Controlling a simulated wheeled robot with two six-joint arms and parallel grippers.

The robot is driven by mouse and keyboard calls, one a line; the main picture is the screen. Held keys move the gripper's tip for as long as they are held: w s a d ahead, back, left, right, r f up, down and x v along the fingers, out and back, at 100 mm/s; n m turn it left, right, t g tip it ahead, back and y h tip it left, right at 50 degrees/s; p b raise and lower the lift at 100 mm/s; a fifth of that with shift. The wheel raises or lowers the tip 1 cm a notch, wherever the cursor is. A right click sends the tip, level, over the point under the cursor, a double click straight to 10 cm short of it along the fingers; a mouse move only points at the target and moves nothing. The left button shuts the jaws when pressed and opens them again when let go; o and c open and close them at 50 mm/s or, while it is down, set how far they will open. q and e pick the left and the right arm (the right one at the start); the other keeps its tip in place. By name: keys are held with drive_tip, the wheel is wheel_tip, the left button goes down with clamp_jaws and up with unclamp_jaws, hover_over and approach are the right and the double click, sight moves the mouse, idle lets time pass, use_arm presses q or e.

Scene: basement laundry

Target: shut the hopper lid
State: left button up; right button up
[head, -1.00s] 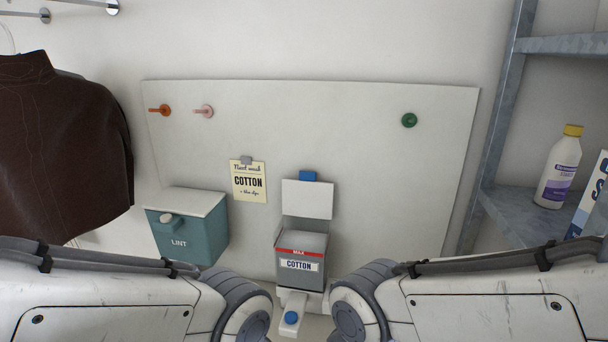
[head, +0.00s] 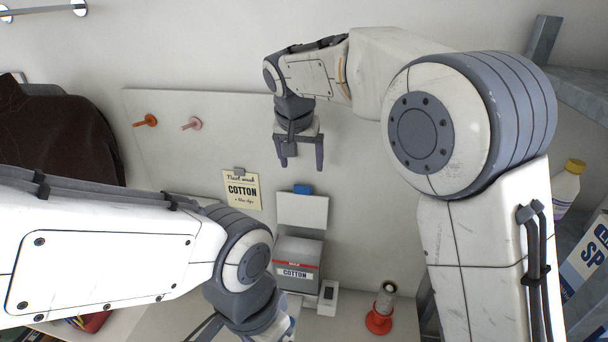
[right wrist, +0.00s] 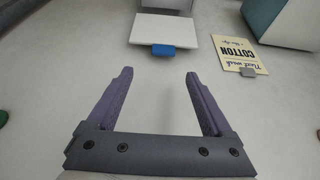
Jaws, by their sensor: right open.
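The hopper (head: 299,252) is a grey box with a red line and a COTTON label, low on the wall board. Its white lid (head: 302,211) stands raised above the box, open, with a blue tab (head: 303,189) at its top edge. My right gripper (head: 299,168) is open and empty, just above the lid and apart from it. In the right wrist view, the lid (right wrist: 165,32) and blue tab (right wrist: 162,51) lie beyond the open fingertips (right wrist: 158,74). My left arm ends at the bottom edge; its gripper is not clearly shown.
A COTTON note (head: 241,190) hangs left of the lid. Orange (head: 146,121) and pink (head: 191,124) pegs stick out of the board. A red-based object (head: 379,318) stands right of the hopper. A bottle (head: 566,190) and a box (head: 590,255) are at far right.

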sight(302, 186)
drive_tip(key=p+x, duration=0.1)
drive_tip(key=x, duration=0.1)
drive_tip(key=p+x, duration=0.1)
drive_tip(key=x, duration=0.2)
drive_tip(key=p+x, duration=0.1)
drive_tip(key=x, duration=0.2)
drive_tip(key=shift+a+f, duration=0.1)
drive_tip(key=shift+a, duration=0.25)
drive_tip(key=shift+w+f, duration=0.1)
drive_tip(key=shift+f, duration=0.3)
